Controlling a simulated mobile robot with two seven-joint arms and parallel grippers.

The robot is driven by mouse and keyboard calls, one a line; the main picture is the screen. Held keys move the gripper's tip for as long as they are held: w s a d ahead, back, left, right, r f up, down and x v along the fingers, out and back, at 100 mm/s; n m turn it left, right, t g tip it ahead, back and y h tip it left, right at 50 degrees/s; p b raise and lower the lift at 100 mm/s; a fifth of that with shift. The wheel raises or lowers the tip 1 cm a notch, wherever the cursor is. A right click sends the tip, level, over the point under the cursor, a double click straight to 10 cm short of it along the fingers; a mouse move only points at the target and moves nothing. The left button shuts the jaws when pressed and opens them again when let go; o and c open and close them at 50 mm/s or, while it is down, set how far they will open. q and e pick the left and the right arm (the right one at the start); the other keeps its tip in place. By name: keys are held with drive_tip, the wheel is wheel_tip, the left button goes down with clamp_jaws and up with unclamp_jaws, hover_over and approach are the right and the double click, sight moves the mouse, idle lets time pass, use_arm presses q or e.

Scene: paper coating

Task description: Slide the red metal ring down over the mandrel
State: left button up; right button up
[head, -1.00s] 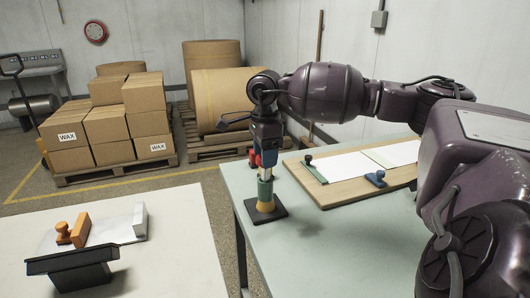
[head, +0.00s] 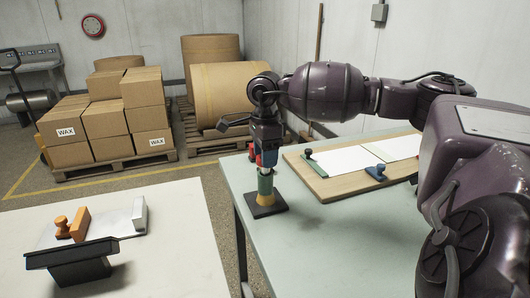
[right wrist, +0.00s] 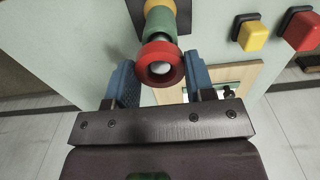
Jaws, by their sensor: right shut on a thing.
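The mandrel (head: 265,185) stands upright on a square black base (head: 266,206) near the left edge of the pale green table; it has a green upper part and a yellow lower part. My right gripper (head: 265,160) is directly above it, pointing down. In the right wrist view the red metal ring (right wrist: 160,63) is held between the two blue fingers of my right gripper (right wrist: 160,84). A pale rounded tip (right wrist: 160,68) shows inside the ring's hole, with the green and yellow mandrel behind, so the ring appears around the mandrel's top. My left gripper is out of view.
A wooden board (head: 332,187) with white sheets lies behind the mandrel to the right. A white table (head: 180,270) at left bears a black stand (head: 70,262) and an orange stamp (head: 80,222). Yellow (right wrist: 250,34) and red (right wrist: 300,30) blocks show in the wrist view.

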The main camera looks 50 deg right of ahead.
drive_tip(key=shift+f, duration=0.7)
drive_tip(key=o, duration=1)
wheel_tip(320, 180, up, 10)
drive_tip(key=shift+f, duration=0.2)
drive_tip(key=shift+r, duration=0.6)
